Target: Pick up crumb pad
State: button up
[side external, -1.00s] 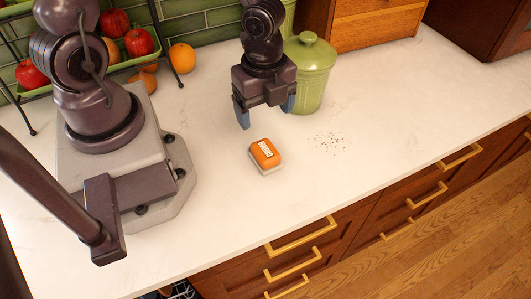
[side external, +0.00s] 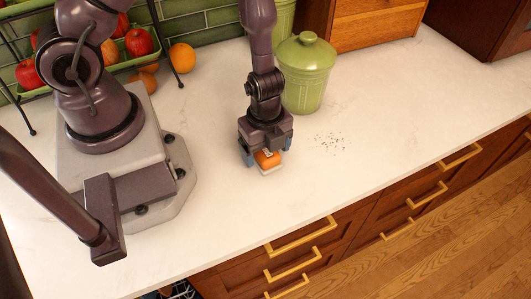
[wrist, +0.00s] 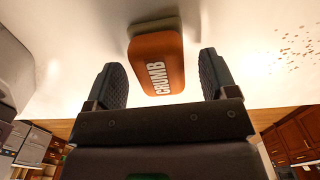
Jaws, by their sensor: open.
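The crumb pad (side external: 268,161) is an orange block on a pale base, lying on the white counter. In the wrist view the crumb pad (wrist: 157,62) shows the word CRUMB on its orange face. My gripper (side external: 266,157) is down over it and hides part of it in the side view. In the wrist view my gripper (wrist: 163,80) is open, one finger on each side of the pad, with a gap showing at both sides.
A green lidded jar (side external: 306,74) stands just behind and right of my gripper. Dark crumbs (side external: 328,142) lie scattered on the counter (side external: 390,125) to the right. A fruit rack (side external: 140,60) and an orange (side external: 182,57) are at the back left. The counter's front is clear.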

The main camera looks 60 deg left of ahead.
jog(key=shift+f, duration=0.2)
jog(key=c, duration=1)
jog(key=shift+r, duration=0.15)
notch_tip(320, 180, up, 10)
jog(key=shift+f, duration=0.1)
